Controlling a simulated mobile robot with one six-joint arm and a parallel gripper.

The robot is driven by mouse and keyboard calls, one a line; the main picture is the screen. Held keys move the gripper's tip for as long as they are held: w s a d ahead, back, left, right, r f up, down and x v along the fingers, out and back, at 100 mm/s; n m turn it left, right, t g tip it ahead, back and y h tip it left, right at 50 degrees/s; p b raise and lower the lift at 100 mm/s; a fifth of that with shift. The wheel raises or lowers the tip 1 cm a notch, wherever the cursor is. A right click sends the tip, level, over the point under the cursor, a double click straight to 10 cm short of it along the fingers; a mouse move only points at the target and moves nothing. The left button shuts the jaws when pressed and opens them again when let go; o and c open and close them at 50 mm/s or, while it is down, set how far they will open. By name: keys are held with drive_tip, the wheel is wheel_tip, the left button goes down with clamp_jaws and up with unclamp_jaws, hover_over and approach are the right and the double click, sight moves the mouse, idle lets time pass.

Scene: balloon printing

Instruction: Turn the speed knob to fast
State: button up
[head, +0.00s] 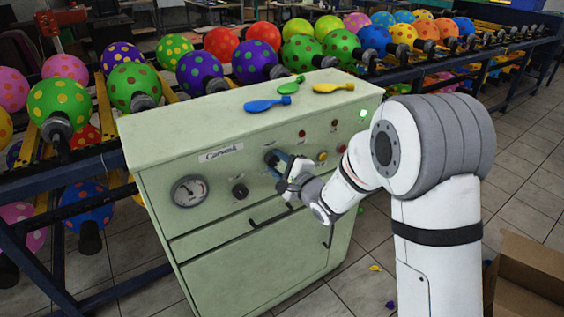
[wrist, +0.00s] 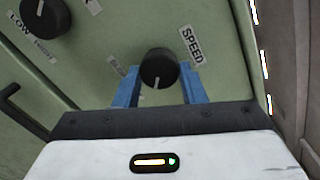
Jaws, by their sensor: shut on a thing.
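The speed knob (wrist: 160,68) is round and black, on the green front panel beside a SPEED label (wrist: 192,45). In the wrist view the knob's pale pointer mark is toward the bottom of the picture, on the gripper's side. My gripper (wrist: 158,86) has its two blue fingers on either side of the knob and is shut on it. A smaller label left of the knob is too blurred to read. In the head view my gripper (head: 278,165) is at the front of the green cabinet (head: 200,235), and its fingers partly hide the knob.
Another black knob (wrist: 45,15) with a LOW label sits at upper left in the wrist view. The cabinet front also has a gauge (head: 189,191), small lights and dark handles. Flat balloons lie on top, including a blue one (head: 267,104). Racks of dotted balloons stand behind.

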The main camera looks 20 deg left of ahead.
drive_tip(key=shift+a+r+m, duration=0.1)
drive_tip(key=shift+r+m, duration=0.15)
drive_tip(key=shift+m, duration=0.05)
idle(0.4)
drive_tip(key=o, duration=1)
drive_tip(key=shift+f, duration=0.15)
drive_tip(key=shift+f, duration=0.1)
drive_tip(key=v, duration=0.7)
drive_tip(key=shift+s+d, duration=0.2)
drive_tip(key=shift+d, duration=0.15)
